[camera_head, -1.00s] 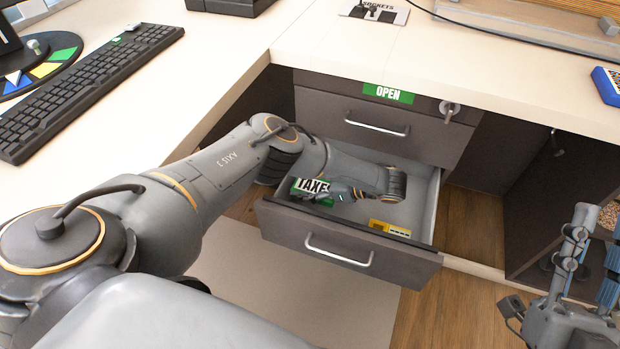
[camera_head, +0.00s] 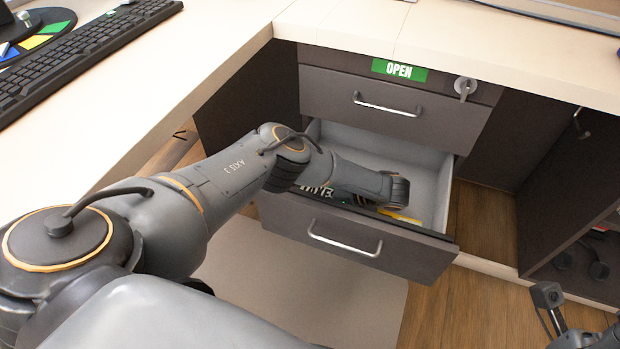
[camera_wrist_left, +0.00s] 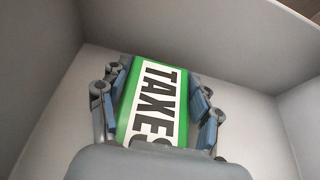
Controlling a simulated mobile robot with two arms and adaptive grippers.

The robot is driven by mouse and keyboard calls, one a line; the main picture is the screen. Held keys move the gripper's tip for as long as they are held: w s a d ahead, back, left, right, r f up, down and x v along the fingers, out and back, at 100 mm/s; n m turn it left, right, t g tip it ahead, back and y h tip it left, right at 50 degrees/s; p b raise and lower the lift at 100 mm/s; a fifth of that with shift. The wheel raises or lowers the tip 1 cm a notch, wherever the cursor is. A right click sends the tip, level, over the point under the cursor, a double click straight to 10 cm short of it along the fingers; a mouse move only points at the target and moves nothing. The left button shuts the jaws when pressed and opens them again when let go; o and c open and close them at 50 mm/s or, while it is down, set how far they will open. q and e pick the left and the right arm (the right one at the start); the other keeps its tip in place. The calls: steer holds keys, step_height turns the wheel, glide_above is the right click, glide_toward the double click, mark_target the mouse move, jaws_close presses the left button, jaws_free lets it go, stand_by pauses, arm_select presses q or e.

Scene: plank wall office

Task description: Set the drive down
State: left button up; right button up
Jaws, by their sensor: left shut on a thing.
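The drive (camera_wrist_left: 155,105) is a green block with a white label reading TAXES. In the left wrist view it lies between the fingers of my left gripper (camera_wrist_left: 158,108), which is shut on it. The drawer's grey walls surround the gripper in the wrist view. I cannot tell whether the drive touches the drawer floor. My right gripper (camera_head: 552,312) shows only partly at the lower right, away from the drawer; its opening is unclear.
A yellow item (camera_head: 400,215) lies in the drawer beside my left wrist, partly hidden. Above is a closed drawer (camera_head: 385,108) under a green OPEN sign (camera_head: 399,70) and a lock with a key (camera_head: 465,87). A keyboard (camera_head: 75,62) lies on the desk at the left.

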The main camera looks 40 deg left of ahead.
arm_select(q)
steer(key=shift+r, duration=0.1)
steer(key=o, duration=1.3)
steer(key=shift+d+r, duration=0.15)
steer(key=shift+d, duration=0.15)
steer(key=p+v, duration=0.3)
steer(key=v, duration=0.8)
steer(key=shift+d, duration=0.15)
